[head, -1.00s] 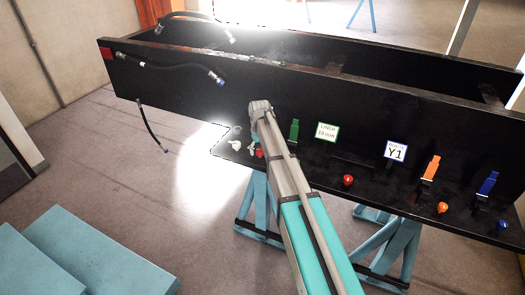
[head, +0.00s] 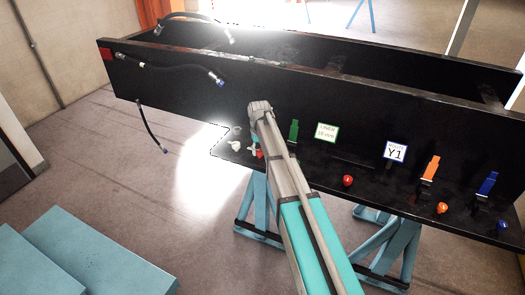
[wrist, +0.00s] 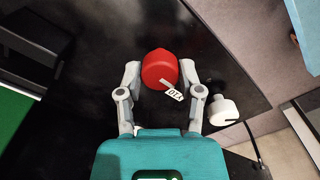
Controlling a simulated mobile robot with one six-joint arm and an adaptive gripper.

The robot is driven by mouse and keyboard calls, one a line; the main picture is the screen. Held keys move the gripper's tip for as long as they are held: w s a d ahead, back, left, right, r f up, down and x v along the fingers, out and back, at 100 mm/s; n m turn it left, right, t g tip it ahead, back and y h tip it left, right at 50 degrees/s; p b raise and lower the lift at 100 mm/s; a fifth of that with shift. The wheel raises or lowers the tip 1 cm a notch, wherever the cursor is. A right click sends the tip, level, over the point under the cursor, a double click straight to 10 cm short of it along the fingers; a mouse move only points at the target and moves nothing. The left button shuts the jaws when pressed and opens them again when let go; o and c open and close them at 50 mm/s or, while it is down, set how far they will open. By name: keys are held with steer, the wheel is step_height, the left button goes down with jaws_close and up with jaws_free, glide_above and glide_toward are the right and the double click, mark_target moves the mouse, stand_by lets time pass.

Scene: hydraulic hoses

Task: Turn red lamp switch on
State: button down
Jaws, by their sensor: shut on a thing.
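A red round knob (wrist: 160,70) with a small white tag (wrist: 174,91) stands between my gripper's fingers in the wrist view. My gripper (wrist: 159,75) is shut on the knob, with one finger on each side. In the head view a bit of the red knob (head: 259,154) shows beside my arm, near the left end of the black bench's front ledge. My arm hides most of the gripper there. I cannot read the tag clearly or tell the switch's setting.
A white knob-like part (wrist: 223,111) sits just right of my gripper. In the head view, a green clip (head: 294,130), another red knob (head: 348,180), an orange clip (head: 431,168) and a blue clip (head: 487,185) line the black bench (head: 200,85). Black hoses (head: 165,68) hang at its left.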

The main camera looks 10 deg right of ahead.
steer(key=shift+c, duration=1.3)
jaws_free()
steer(key=shift+s, duration=0.1)
steer(key=s+d+m, duration=0.1)
steer(key=s, duration=2.8)
steer(key=shift+f+m+b, duration=0.3)
steer(key=shift+f+b, duration=0.1)
